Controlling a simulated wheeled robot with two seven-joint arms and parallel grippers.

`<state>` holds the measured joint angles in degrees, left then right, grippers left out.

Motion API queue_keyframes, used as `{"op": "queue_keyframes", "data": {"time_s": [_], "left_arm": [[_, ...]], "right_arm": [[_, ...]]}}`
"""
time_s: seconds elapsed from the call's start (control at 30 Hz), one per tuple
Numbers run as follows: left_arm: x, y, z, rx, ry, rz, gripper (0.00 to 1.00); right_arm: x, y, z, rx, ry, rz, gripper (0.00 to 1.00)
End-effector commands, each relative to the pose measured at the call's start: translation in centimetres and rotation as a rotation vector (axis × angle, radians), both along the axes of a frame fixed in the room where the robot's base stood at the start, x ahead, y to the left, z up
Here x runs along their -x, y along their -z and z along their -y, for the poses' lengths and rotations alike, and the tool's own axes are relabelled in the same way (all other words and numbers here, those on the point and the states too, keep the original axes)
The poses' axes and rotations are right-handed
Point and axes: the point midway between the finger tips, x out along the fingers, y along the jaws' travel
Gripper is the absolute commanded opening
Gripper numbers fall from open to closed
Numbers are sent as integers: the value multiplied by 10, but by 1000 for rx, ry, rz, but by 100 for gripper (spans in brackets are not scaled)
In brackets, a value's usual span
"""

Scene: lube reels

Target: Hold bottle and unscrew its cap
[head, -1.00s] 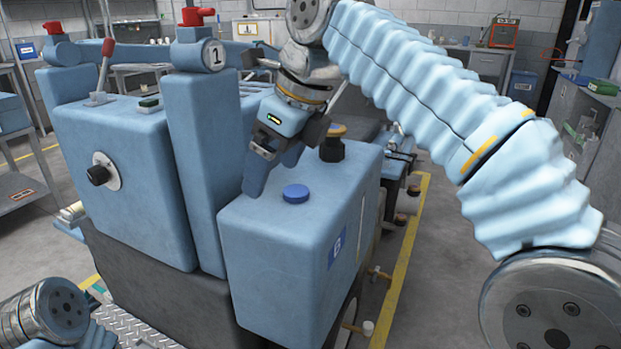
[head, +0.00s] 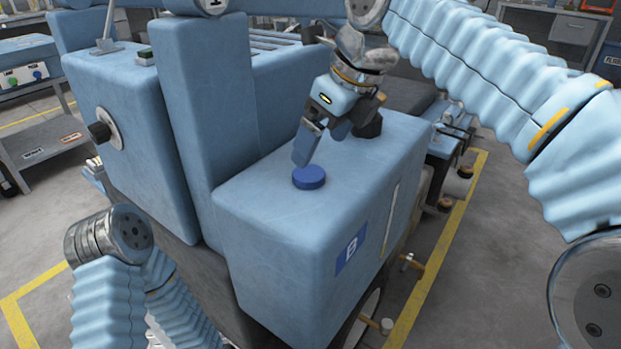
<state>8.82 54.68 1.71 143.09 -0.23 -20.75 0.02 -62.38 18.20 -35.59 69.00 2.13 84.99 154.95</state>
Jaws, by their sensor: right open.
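A round dark blue cap (head: 309,177) sits flat on top of the light blue tank (head: 270,225), which carries a dark blue label (head: 351,249) with the letter B. My right gripper (head: 320,150) points down just behind the cap. Its jaws are open and hold nothing. The nearer finger's tip overlaps the cap's back edge in the picture; I cannot tell whether they touch. My left arm shows at the lower left, but its gripper is out of view. I see no separate loose bottle.
A tall blue column (head: 205,90) rises left of the tank. A black knob (head: 100,131) sticks out from the left housing.

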Motion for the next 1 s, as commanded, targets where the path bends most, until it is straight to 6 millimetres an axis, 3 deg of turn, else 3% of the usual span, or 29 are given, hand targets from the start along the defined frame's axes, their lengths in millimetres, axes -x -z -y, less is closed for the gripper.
{"op": "queue_keyframes", "data": {"time_s": [0.17, 0.43, 0.73, 0.77, 1.0], "left_arm": [[0, 4, 0, 0, -1, 0, 92], [0, 11, 0, -1, -1, 0, 92], [0, 11, 0, -1, -2, 0, 92], [0, 11, 0, -1, -2, 0, 92], [0, 11, 0, -1, -2, 0, 92]], "right_arm": [[-3, 14, -4, -1, 0, -1, 90], [-12, 53, -13, 1, -2, 0, 90], [-14, 60, -16, 0, -1, 2, 90], [-14, 60, -16, 0, -1, 2, 89], [-14, 60, -15, 0, -1, 2, 52]]}}
